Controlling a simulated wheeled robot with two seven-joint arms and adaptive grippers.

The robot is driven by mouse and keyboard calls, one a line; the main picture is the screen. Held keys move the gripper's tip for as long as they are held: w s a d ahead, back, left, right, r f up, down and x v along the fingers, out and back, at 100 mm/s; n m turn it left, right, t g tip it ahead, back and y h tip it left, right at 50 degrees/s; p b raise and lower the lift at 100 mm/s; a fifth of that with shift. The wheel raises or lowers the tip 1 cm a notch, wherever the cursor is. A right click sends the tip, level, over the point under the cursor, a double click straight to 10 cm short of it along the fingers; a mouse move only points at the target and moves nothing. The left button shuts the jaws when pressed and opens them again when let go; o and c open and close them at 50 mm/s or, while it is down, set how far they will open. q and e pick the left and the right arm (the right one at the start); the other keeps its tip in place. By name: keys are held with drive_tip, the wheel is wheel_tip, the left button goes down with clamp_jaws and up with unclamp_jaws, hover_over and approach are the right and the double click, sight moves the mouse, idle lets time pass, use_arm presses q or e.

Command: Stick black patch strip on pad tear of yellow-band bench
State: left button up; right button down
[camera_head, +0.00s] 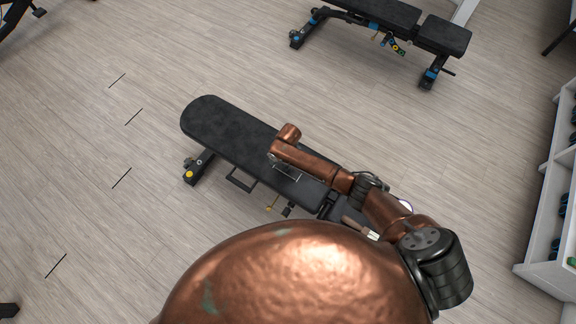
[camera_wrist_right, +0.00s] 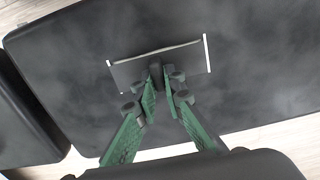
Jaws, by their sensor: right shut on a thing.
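The bench with yellow marks (camera_head: 222,126) stands in mid-floor with a long black pad; a yellow foot cap (camera_head: 189,175) shows. My right arm reaches over the pad, hiding most of its gripper in the head view. In the right wrist view, my right gripper (camera_wrist_right: 161,82) has green fingers closed on a small dark tab on the black patch strip (camera_wrist_right: 190,63). The strip has white ends and lies flat against or just above the pad (camera_wrist_right: 255,75); I cannot tell which. A pale line runs along its far edge; no tear is clearly visible. My left gripper is out of view.
A second black bench (camera_head: 445,36) with blue marks stands at the upper right. A white shelf rack (camera_head: 546,215) stands along the right edge. The wood floor (camera_head: 110,150) left of the near bench is mostly free.

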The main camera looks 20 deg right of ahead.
drive_tip(key=shift+f, duration=0.3)
idle(0.6)
drive_tip(key=c, duration=2)
unclamp_jaws()
drive_tip(key=shift+o, duration=0.3)
drive_tip(key=shift+r, duration=0.1)
wheel_tip(320, 180, up, 12)
